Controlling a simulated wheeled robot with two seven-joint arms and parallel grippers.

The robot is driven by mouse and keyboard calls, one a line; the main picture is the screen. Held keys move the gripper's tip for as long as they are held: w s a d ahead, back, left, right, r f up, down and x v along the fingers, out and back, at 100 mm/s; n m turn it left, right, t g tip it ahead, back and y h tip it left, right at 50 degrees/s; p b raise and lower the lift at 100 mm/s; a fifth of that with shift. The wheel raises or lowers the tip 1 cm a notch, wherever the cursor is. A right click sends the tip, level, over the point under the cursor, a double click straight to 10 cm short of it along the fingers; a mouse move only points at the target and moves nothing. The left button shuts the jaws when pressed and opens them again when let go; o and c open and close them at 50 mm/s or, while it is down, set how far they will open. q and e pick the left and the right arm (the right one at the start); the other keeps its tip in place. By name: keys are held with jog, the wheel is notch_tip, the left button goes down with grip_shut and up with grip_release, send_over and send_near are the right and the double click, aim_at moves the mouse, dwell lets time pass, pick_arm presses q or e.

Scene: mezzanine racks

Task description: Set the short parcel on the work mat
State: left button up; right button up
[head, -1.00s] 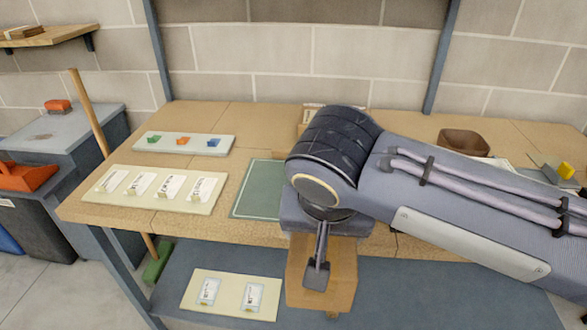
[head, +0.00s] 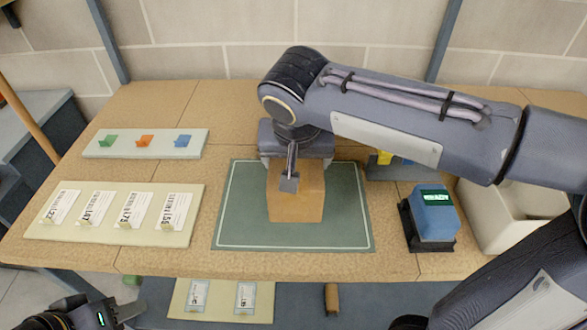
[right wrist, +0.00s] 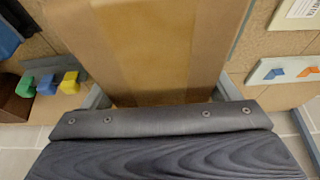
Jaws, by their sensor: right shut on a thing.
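The short parcel is a brown cardboard box (head: 297,202) with a tape strip, upright over the middle of the green work mat (head: 240,232). I cannot tell whether its base touches the mat. My right gripper (head: 296,163) points down from above and is shut on the parcel near its top. In the right wrist view the parcel (right wrist: 150,50) fills the space between the fingers. My left gripper (head: 112,312) is partly in view at the bottom left, low and away from the mat; its jaws are unclear.
Left of the mat lie a board of labelled cards (head: 120,238) and a pale strip (head: 160,150) with coloured clips. A blue device (head: 432,215) with a lit display and a whitish bin (head: 495,232) stand to the right. The mat around the parcel is clear.

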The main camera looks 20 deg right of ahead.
jog(key=w+f, duration=0.2)
jog(key=w+d+f, duration=0.1)
jog(key=w+f, duration=0.2)
jog(key=shift+w+d+f, duration=0.1)
jog(key=shift+w+f, duration=0.25)
jog(key=shift+s+x, duration=0.2)
jog(key=shift+x, duration=0.75)
jog(key=shift+s+x, duration=0.15)
jog(key=shift+x, duration=0.75)
jog(key=shift+f+b, duration=0.3)
